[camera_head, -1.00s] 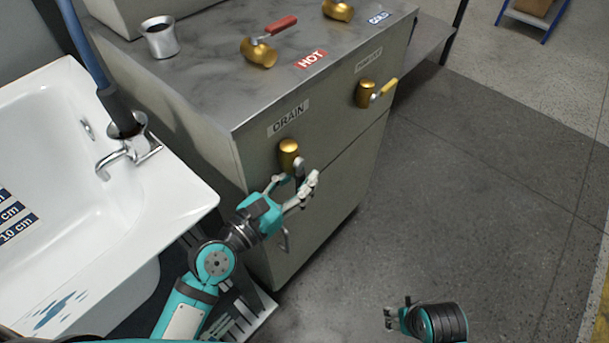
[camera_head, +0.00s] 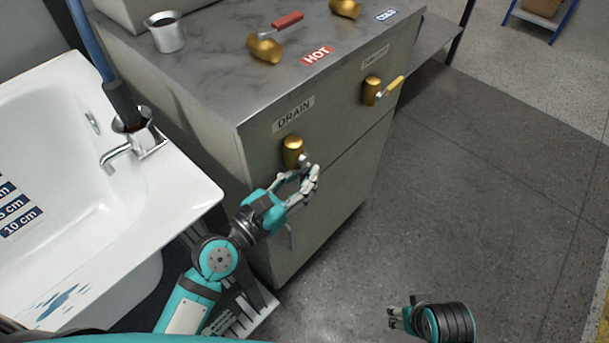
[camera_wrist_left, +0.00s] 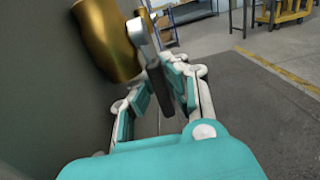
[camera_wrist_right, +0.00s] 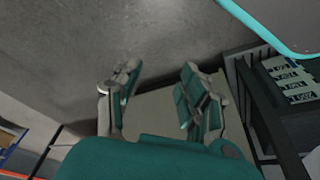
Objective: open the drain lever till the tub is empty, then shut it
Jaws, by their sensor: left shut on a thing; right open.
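The brass drain valve (camera_head: 293,150) sits on the cabinet front under the DRAIN label (camera_head: 294,113). Its grey lever (camera_head: 305,160) points down and to the right, its lower part hidden by my fingers. My left gripper (camera_head: 306,182) is shut on the lever. In the left wrist view, the lever's dark grip (camera_wrist_left: 159,84) lies between the fingers, beside the brass valve body (camera_wrist_left: 108,40). The white tub (camera_head: 150,210) is at the left with depth marks (camera_head: 17,208) inside; I cannot make out water in it. My right gripper (camera_head: 400,318) is open and empty over the floor.
The cabinet top carries a HOT valve with a red lever (camera_head: 288,20), a COLD valve (camera_head: 345,8) and a metal cup (camera_head: 166,32). Another valve with a yellow lever (camera_head: 390,88) is on the cabinet front. The floor (camera_head: 480,200) at the right is clear.

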